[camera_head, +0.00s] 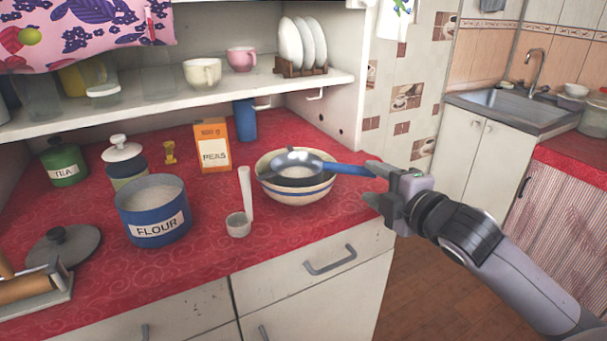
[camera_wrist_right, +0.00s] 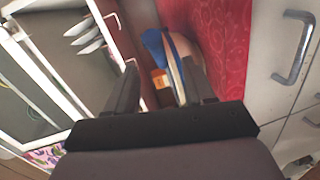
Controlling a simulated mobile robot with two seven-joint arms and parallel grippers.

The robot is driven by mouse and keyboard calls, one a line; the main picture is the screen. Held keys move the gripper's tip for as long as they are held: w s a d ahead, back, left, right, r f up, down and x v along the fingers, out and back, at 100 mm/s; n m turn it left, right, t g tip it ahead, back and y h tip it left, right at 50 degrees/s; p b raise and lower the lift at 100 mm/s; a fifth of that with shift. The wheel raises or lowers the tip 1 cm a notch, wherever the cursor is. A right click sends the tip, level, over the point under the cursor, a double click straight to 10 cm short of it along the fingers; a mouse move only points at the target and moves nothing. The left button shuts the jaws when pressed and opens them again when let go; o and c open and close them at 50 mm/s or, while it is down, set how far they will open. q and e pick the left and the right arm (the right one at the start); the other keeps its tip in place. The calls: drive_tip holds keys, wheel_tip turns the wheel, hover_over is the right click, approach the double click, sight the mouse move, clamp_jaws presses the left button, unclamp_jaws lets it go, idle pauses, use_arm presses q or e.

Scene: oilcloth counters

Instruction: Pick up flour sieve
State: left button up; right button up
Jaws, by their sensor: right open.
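The flour sieve (camera_head: 297,160), with a grey metal bowl and a blue handle (camera_head: 345,169), rests across a cream striped bowl (camera_head: 298,190) on the red counter. Its handle points right, past the bowl's rim. My right gripper (camera_head: 369,181) is open at the handle's end, by the counter's right edge. In the right wrist view blue parts of the sieve (camera_wrist_right: 155,45) and the bowl's edge show ahead, between and beyond the open fingers (camera_wrist_right: 162,88). Whether the fingers touch the handle I cannot tell. My left gripper is not in view.
An orange peas box (camera_head: 213,147), a blue flour pot (camera_head: 152,212) and a white measuring scoop (camera_head: 240,215) stand left of the bowl. A white shelf (camera_head: 180,95) with cups and plates overhangs the counter's back.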

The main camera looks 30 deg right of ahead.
sight(362, 173)
drive_tip(key=shift+w+d+f+p, duration=0.1)
drive_tip(key=shift+w+f+p, duration=0.05)
drive_tip(key=shift+w, duration=1)
drive_tip(key=shift+w+d+f+p, duration=0.1)
drive_tip(key=shift+w+f+p, duration=0.1)
drive_tip(key=shift+w, duration=0.95)
drive_tip(key=shift+w+d+f+p, duration=0.1)
drive_tip(key=shift+w+p, duration=0.05)
drive_tip(key=shift+w, duration=1)
clamp_jaws()
